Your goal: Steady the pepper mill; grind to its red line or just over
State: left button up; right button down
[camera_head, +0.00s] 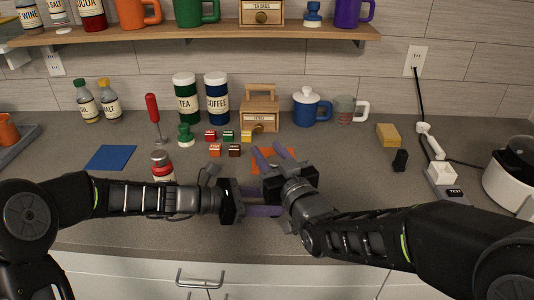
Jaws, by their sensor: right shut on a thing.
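The pepper mill does not show clearly; my grippers cover the spot where they meet. My left gripper (280,203) comes in from the left. Its two purple fingers are apart and run behind the right gripper's wrist, so their tips and anything between them are hidden. No red line can be made out on a mill.
A jar with a red band (162,168) stands close to my left arm. Small colored blocks (228,136) and a wooden box (260,108) are behind.

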jog(key=shift+w+d+r+m+t+h, duration=0.15)
jog(key=shift+d+m+h, duration=0.2)
jog(key=shift+m+h, duration=1.45)
jog(key=shift+s+d+f+m+t+h, duration=0.1)
jog(key=shift+d+m+h, duration=0.25)
jog(key=shift+m+h, duration=1.45)
jog(key=shift+w+d+r+m+t+h, duration=0.15)
jog(key=shift+d+m+h, duration=0.35)
jog(key=shift+h, duration=2.4)
jog(key=shift+s+a+f, duration=0.1)
jog(key=shift+s+f, duration=0.05)
jog(key=c, duration=0.9)
grip_release()
jog(key=v, duration=1.2)
jog(key=shift+a, duration=0.1)
